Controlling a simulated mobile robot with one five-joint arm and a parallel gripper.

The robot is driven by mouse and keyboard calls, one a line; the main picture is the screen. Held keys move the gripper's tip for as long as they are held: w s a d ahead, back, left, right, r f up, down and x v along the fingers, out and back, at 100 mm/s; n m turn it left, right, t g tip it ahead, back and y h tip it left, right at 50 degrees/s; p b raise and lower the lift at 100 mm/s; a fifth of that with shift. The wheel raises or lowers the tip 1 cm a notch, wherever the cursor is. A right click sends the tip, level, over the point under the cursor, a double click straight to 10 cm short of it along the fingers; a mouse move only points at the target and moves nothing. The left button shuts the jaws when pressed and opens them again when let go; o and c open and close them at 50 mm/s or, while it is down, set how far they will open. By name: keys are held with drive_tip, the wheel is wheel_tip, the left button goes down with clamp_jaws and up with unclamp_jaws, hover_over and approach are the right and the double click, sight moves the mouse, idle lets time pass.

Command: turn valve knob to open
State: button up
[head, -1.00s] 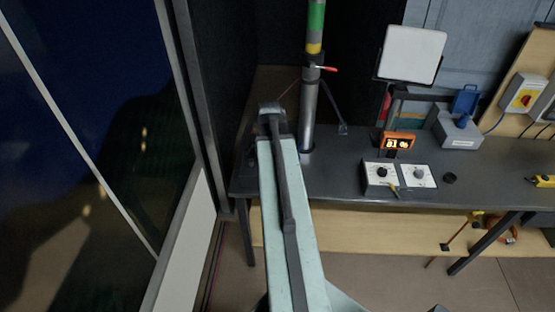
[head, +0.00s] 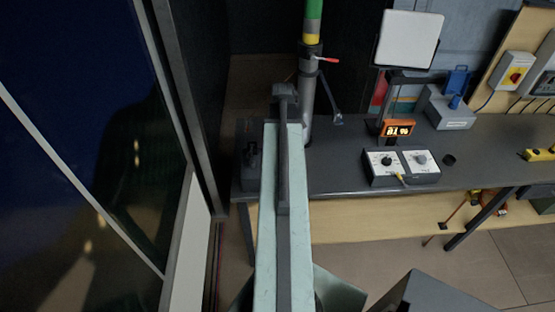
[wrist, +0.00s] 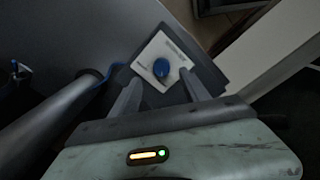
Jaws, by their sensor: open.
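A round blue knob (wrist: 161,68) sits on a white panel (wrist: 148,58) on a dark box (wrist: 207,70) in the wrist view. My gripper (wrist: 162,80) is open, with one finger on each side of the knob's near side. I cannot tell how far above the panel the fingers are, and I see no contact with the knob. In the head view my arm hides the knob and my fingers. A dark box (head: 249,160) shows at the table's left end, left of my arm.
A metal pipe (head: 308,95) with a red lever (head: 327,59) stands right of my arm; a grey tube (wrist: 55,112) shows left in the wrist view. A control box (head: 401,168) and a lit display (head: 398,129) stand on the dark table (head: 335,170). A glass partition is left.

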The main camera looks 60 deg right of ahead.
drive_tip(key=f+b, duration=0.4)
drive_tip(key=f, duration=0.1)
drive_tip(key=f+b, duration=0.2)
drive_tip(key=b, duration=0.1)
drive_tip(key=shift+w+f, duration=0.25)
drive_tip(key=shift+f, duration=0.1)
drive_tip(key=shift+r, duration=0.15)
drive_tip(key=shift+c, duration=0.3)
